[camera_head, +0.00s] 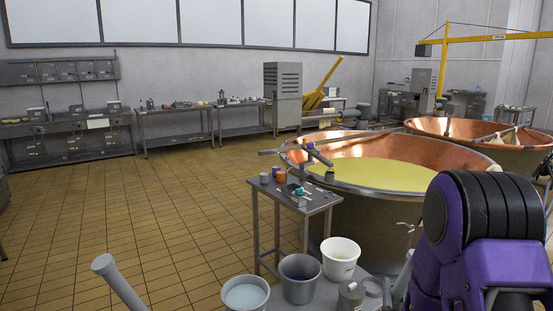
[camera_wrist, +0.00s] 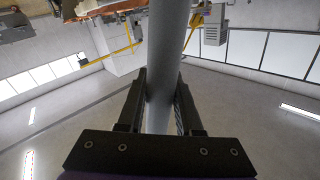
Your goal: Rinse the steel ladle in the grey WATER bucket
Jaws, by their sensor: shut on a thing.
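In the wrist view my gripper (camera_wrist: 161,82) is shut on a thick grey shaft (camera_wrist: 166,45), which looks like the steel ladle's handle. The shaft runs up between the fingers and out of the top of the picture; the ladle's bowl cannot be made out. The gripper is outside the head view. A grey rod with a rounded end (camera_head: 118,281) rises at lower left there and may be the same handle. A grey bucket of pale blue liquid (camera_head: 246,294) and a darker grey bucket (camera_head: 300,280) stand at the bottom. No WATER label is readable.
A white bucket (camera_head: 340,259) stands beside the grey ones. A small steel table (camera_head: 312,203) with small items stands behind them, against a copper vat (camera_head: 398,208) of yellow liquid. My purple arm fills the lower right. The tiled floor (camera_head: 130,215) at left is clear.

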